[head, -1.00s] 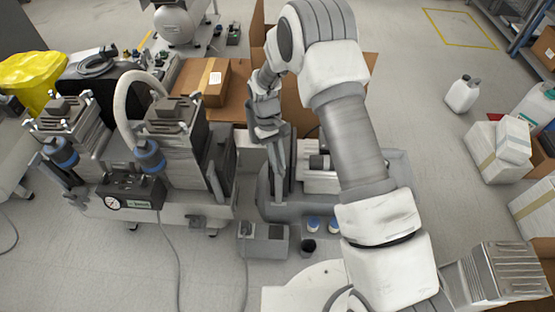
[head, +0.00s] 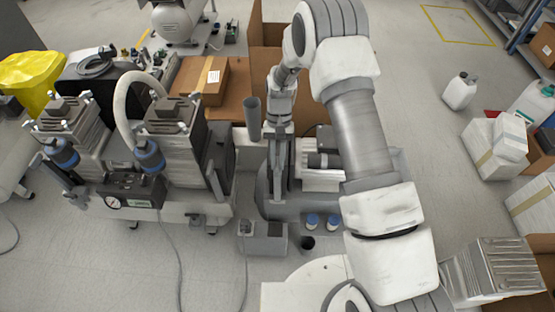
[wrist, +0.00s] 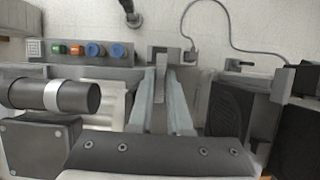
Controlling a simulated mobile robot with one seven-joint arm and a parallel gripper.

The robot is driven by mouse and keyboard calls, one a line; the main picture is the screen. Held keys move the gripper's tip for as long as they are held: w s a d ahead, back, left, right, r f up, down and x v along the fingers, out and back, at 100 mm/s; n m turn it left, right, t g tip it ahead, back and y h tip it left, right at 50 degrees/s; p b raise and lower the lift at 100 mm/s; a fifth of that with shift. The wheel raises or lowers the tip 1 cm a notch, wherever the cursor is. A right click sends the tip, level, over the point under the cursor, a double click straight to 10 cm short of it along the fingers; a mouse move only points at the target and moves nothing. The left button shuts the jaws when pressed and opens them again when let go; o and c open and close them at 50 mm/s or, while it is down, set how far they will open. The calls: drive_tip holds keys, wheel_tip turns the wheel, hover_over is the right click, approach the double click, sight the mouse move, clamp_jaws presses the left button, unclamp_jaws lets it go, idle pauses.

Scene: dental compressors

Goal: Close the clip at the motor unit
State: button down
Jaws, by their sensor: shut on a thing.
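The motor unit is a grey housing (head: 368,170) right of my gripper. In the wrist view, its black cylinder with a silver band (wrist: 60,96) lies at the left. My gripper (head: 279,192) points down at the left side of this unit. In the wrist view, my gripper (wrist: 162,80) has its two pale fingers close together around a narrow grey bar (wrist: 160,86), which looks like part of the clip. A grey block (wrist: 166,55) sits at the fingertips. The rest of the clip is hidden, so I cannot tell how far it is closed.
A panel with blue, orange and green knobs (wrist: 85,49) lies beyond the motor unit. A compressor with a gauge (head: 113,202) stands to the left. A small grey box (head: 263,240) with a cable is in front. Cardboard boxes (head: 214,82) stand behind.

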idle(0.3)
drive_tip(key=c, duration=0.9)
unclamp_jaws()
drive_tip(key=shift+o, duration=0.2)
drive_tip(key=shift+r, duration=0.1)
drive_tip(key=p+v, duration=0.3)
drive_tip(key=v, duration=1.4)
drive_tip(key=shift+r, duration=0.15)
